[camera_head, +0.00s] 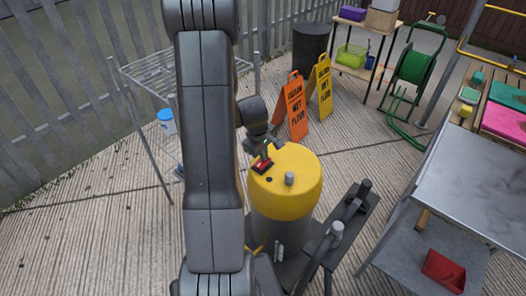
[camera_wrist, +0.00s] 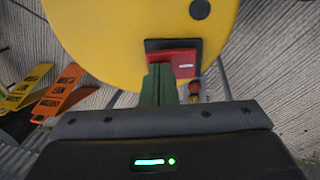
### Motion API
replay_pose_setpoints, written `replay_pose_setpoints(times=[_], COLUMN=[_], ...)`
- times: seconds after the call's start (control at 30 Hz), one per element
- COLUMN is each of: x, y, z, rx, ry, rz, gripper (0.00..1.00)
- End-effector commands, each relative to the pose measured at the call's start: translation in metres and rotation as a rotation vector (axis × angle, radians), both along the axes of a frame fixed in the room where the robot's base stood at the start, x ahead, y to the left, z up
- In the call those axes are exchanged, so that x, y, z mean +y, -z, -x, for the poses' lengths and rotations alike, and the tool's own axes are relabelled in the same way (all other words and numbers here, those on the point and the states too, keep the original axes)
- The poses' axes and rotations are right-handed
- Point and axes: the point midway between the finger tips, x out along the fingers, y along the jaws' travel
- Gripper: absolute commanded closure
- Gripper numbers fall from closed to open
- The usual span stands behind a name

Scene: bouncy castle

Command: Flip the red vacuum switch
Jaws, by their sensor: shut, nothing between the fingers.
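The red vacuum switch (camera_head: 261,167) sits in a black mount on the yellow lid (camera_head: 300,165) of a drum-shaped vacuum with a grey body (camera_head: 282,228). In the wrist view the red switch (camera_wrist: 184,61) shows a small white mark on its right part. My gripper (camera_head: 266,153) reaches in from the upper left, at the switch. In the wrist view its green fingers (camera_wrist: 160,72) are shut with nothing between them. Their tips overlap the lower left part of the switch and hide it. I cannot tell whether they touch it.
Orange (camera_head: 292,106) and yellow (camera_head: 320,88) wet-floor signs stand behind the vacuum. A drying rack (camera_head: 160,72) with a blue bucket (camera_head: 167,121) stands left. A grey metal table (camera_head: 470,180) is at right, with a red bin (camera_head: 443,270) on its lower shelf. Decking at front left is clear.

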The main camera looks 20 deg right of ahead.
Motion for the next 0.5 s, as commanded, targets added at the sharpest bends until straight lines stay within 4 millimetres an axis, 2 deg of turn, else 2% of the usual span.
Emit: replay_pose_setpoints(times=[0.5], x=[-0.0043], y=[-0.002], z=[-0.0018], rx=[0.038], ry=[0.003], rz=[-0.056], gripper=[1.0])
